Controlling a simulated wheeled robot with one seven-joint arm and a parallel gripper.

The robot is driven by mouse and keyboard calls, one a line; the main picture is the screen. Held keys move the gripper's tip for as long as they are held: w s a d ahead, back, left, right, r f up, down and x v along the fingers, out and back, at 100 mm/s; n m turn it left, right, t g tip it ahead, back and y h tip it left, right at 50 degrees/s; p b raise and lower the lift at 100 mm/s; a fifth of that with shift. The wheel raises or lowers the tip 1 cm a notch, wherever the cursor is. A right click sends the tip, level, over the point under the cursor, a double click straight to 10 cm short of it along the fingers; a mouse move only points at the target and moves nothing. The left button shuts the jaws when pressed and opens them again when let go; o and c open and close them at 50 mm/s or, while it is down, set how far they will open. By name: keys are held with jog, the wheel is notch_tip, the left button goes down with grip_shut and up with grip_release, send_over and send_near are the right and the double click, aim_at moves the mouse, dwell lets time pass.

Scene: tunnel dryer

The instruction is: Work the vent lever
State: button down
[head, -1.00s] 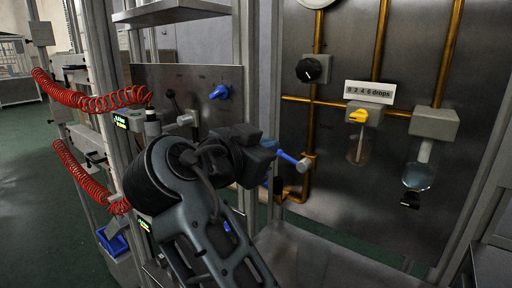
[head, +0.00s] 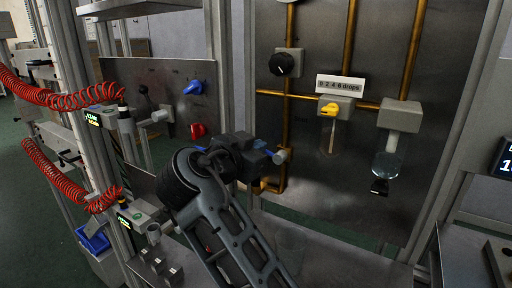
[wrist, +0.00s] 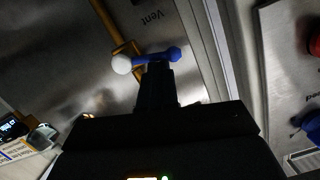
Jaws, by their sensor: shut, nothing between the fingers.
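The vent lever is a blue bar with a pale round knob at one end. In the wrist view the lever (wrist: 156,57) lies across the picture beside the printed word "Vent". In the head view its pale knob (head: 281,156) and some blue show just right of my gripper (head: 254,153), which hides the rest. My gripper (wrist: 158,67) is shut and empty. In the wrist view its fingertips overlap the middle of the blue bar; I cannot tell whether they touch it.
A copper pipe (head: 288,120) runs near the lever. A black dial (head: 286,63) and a yellow-handled dropper valve (head: 331,109) are on the panel. A side panel (head: 160,80) carries a blue knob (head: 193,88) and a red knob (head: 197,130). Red coiled hoses (head: 60,97) hang at left.

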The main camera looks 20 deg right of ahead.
jog(key=shift+w+f+n+b, duration=0.2)
jog(key=shift+f+n+b, duration=0.3)
jog(key=shift+b, duration=0.1)
jog(key=shift+w+f+n+b, duration=0.15)
jog(key=shift+f+n+b, duration=0.35)
jog(key=shift+b, duration=0.1)
jog(key=shift+g, duration=0.3)
jog(key=shift+r, duration=0.15)
